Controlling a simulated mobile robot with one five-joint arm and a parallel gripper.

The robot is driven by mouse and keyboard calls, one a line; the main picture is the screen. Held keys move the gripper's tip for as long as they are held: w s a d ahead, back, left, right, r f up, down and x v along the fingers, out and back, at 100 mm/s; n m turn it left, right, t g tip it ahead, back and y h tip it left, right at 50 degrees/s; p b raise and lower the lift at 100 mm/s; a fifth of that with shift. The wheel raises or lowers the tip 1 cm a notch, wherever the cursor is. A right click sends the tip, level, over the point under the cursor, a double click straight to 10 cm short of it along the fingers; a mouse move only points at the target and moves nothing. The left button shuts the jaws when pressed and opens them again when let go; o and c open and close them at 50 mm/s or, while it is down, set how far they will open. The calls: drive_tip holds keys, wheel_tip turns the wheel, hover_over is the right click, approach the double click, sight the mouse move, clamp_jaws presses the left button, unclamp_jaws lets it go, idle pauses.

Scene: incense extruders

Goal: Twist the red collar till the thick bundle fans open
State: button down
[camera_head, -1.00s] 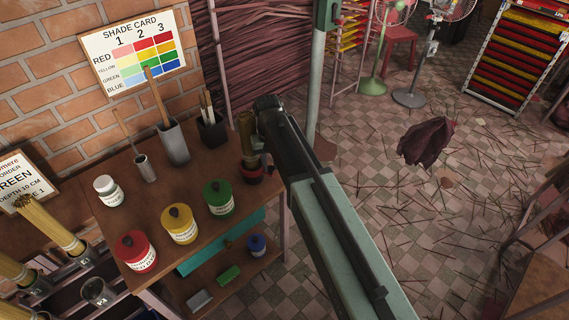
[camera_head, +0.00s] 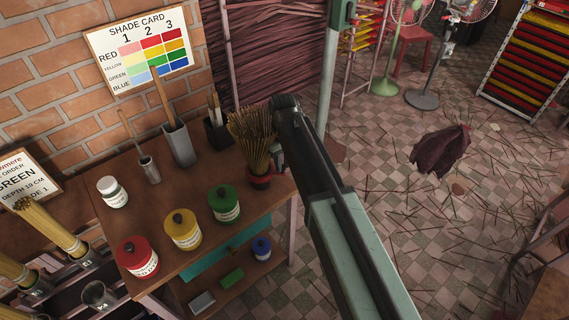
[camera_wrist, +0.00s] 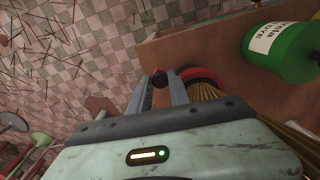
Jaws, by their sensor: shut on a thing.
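The thick bundle (camera_head: 252,138) of thin brown sticks stands on the wooden bench, and its upper ends are spread in a wide fan. The red collar (camera_head: 262,182) rings its foot and also shows in the wrist view (camera_wrist: 203,74), with some sticks (camera_wrist: 213,90) beside it. My gripper (camera_head: 279,160) reaches down at the bundle's right side, partly hidden by my arm in the head view. In the wrist view my gripper (camera_wrist: 161,82) is shut on a small dark red part of the collar between its fingertips.
Red (camera_head: 138,258), yellow (camera_head: 183,229) and green (camera_head: 224,203) dye jars stand left of the bundle. A black pot (camera_head: 217,132) and a grey holder (camera_head: 180,144) are behind it. The stick-strewn floor (camera_head: 400,240) lies open to the right.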

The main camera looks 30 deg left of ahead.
sight(283, 167)
drive_tip(key=shift+d, duration=0.25)
drive_tip(key=c, duration=1.2)
unclamp_jaws()
drive_tip(key=shift+s+a, duration=0.1)
drive_tip(key=shift+a, duration=0.05)
drive_tip(key=shift+r, duration=0.1)
wheel_tip(283, 167, up, 8)
drive_tip(key=p, duration=0.8)
drive_tip(key=shift+f, duration=0.2)
